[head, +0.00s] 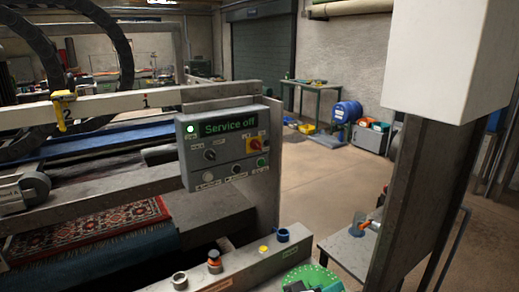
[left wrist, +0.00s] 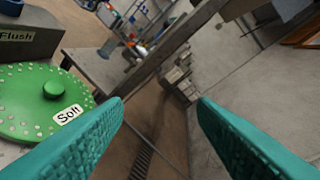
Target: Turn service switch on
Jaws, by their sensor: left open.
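The grey control panel (head: 225,165) stands at the middle of the head view. Its dark display (head: 228,126) reads "Service off" in green letters. A lit round lamp (head: 190,129) is left of the display. Below are a black knob (head: 210,154), a red switch on a yellow plate (head: 257,144), a green button (head: 262,162) and several small controls. Their labels are too small to read, so I cannot tell which is the service switch. My left gripper (left wrist: 161,104) is open and empty, its teal fingers wide apart above the floor. It is away from the panel. My right gripper is not seen.
A thick post (head: 425,190) stands right. The floor behind is open.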

